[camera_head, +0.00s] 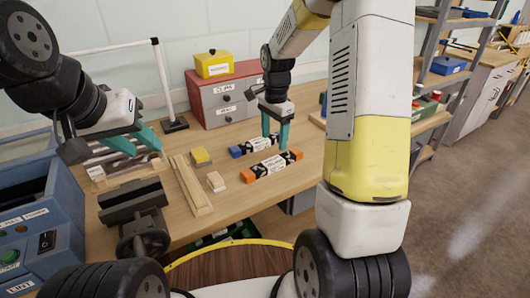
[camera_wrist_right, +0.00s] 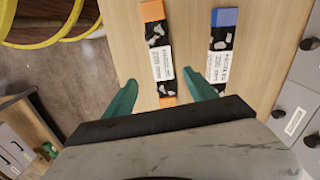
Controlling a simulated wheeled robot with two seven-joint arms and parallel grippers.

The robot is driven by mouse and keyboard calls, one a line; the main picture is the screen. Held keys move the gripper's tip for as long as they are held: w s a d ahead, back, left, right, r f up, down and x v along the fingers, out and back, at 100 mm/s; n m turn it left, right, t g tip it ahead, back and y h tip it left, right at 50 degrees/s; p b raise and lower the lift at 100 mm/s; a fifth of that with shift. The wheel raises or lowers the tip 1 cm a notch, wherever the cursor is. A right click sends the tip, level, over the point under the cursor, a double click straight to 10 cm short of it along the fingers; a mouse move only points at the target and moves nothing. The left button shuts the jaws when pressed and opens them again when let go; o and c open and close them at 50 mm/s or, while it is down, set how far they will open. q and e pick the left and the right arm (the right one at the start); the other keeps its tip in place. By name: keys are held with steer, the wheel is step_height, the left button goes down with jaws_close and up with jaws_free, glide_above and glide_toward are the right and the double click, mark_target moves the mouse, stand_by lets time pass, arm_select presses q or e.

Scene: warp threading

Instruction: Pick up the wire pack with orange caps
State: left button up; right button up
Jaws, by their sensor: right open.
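The wire pack with orange caps (camera_head: 271,167) lies on the wooden table, black with a white label and an orange cap at each end. My right gripper (camera_head: 275,137) is open and points down over the packs. In the right wrist view the orange-capped pack (camera_wrist_right: 160,64) runs lengthwise between the open fingers (camera_wrist_right: 160,92); I cannot tell the height gap. A wire pack with blue caps (camera_head: 254,146) lies behind it, and in the wrist view it is to the right (camera_wrist_right: 223,50). My left gripper (camera_head: 137,141) is open and empty at the left.
A vise (camera_head: 135,215) stands front left. A grey drawer unit (camera_head: 222,100) with a yellow box (camera_head: 214,65) on top stands behind.

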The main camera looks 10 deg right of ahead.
mark_target(273, 161)
steer(key=shift+m, duration=0.3)
steer(key=f, duration=0.9)
steer(key=shift+w+f, duration=0.35)
steer(key=shift+w, duration=0.05)
jaws_close()
